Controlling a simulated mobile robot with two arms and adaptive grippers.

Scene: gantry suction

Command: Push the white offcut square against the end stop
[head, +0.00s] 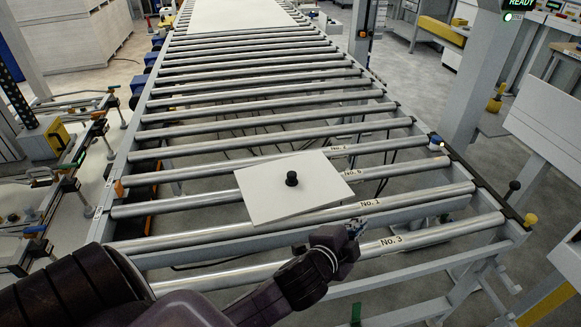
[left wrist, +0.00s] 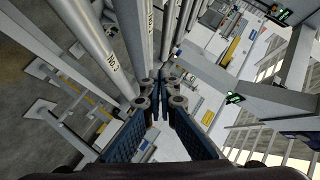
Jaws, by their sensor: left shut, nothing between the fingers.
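The white offcut (head: 265,197) lies flat on the rollers near the front of the conveyor, turned at an angle to them. A black knob (head: 291,179) stands on it. A grey crossbar (head: 285,238) runs between the rollers marked No. 1 and No. 3, just in front of the offcut; I cannot tell whether it is the end stop. My left gripper (head: 357,226) is shut and empty, at the offcut's near right side and apart from it. Its closed fingers show in the left wrist view (left wrist: 160,82), where the offcut does not appear. My right gripper is out of view.
A larger white sheet (head: 238,14) lies at the conveyor's far end. The rollers between it and the offcut are clear. A black rail with knobs (head: 480,180) edges the near right side. Clamps (head: 70,185) line a bench at left.

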